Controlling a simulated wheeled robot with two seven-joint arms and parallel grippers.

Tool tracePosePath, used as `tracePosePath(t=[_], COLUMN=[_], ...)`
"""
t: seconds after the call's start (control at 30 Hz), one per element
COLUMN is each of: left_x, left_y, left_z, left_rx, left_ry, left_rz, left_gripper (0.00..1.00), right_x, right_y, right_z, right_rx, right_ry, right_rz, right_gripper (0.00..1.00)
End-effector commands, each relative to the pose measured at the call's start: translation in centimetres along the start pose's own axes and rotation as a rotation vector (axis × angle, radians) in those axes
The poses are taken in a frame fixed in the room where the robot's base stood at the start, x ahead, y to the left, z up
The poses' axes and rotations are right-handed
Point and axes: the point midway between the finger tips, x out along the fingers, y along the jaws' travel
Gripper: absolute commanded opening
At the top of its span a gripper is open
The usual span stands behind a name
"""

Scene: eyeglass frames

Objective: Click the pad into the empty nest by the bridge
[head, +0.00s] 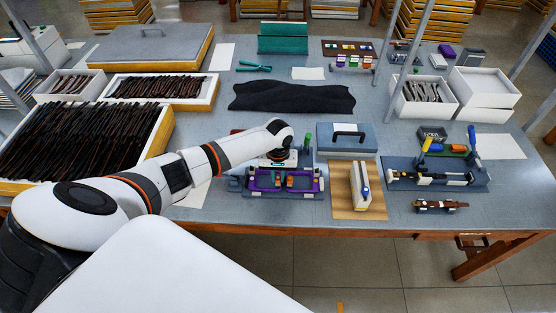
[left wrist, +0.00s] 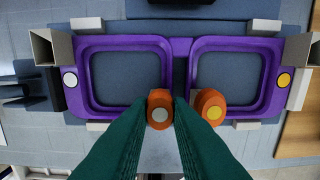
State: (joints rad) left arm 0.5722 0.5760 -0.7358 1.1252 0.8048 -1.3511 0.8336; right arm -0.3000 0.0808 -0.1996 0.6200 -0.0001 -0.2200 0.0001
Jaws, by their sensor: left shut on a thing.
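The purple eyeglass frame (left wrist: 125,43) lies flat in a dark fixture, with its bridge (left wrist: 181,47) in the middle; it also shows in the head view (head: 265,190). My left gripper (left wrist: 166,110) has its green fingers close together at an orange pad (left wrist: 159,106) with a grey disc. The held pad is at the inner side of the left lens opening, below the bridge. The fingers partly hide the lower rim, and contact of the held pad with a nest cannot be told. My right gripper is not in view.
Light and grey blocks (left wrist: 299,50) stand around the fixture. A wooden board with a white block (head: 359,184) lies to its right, and a blue lidded case (head: 346,140) behind that. A dark cloth (head: 290,97) lies farther back. Trays of dark frames fill the left.

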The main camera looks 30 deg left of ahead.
Motion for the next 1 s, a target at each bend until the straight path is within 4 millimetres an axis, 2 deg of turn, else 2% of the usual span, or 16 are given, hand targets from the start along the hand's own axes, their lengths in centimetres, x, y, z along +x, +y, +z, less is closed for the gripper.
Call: tracePosePath(t=[0.33, 0.37, 0.5, 0.77, 1.0], left_x=[0.2, 0.2, 0.2, 0.1, -1.0], left_y=[0.0, 0.0, 0.0, -0.1, -0.1], left_z=[0.0, 0.0, 0.0, 0.0, 0.0], left_rx=[0.0, 0.0, 0.0, 0.001, 0.0], left_ry=[0.0, 0.0, 0.0, 0.0, -0.001], left_rz=[0.0, 0.0, 0.0, -0.002, -0.003], left_gripper=[0.0, 0.23, 0.43, 0.43, 0.43], right_x=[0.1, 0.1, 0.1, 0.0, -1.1], right_y=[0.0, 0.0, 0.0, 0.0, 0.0], right_z=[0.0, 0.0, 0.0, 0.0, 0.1], right_rx=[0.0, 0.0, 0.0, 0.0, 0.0], right_ry=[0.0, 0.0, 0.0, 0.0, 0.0], right_rz=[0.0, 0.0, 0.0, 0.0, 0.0], right_gripper=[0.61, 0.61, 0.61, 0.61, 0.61])
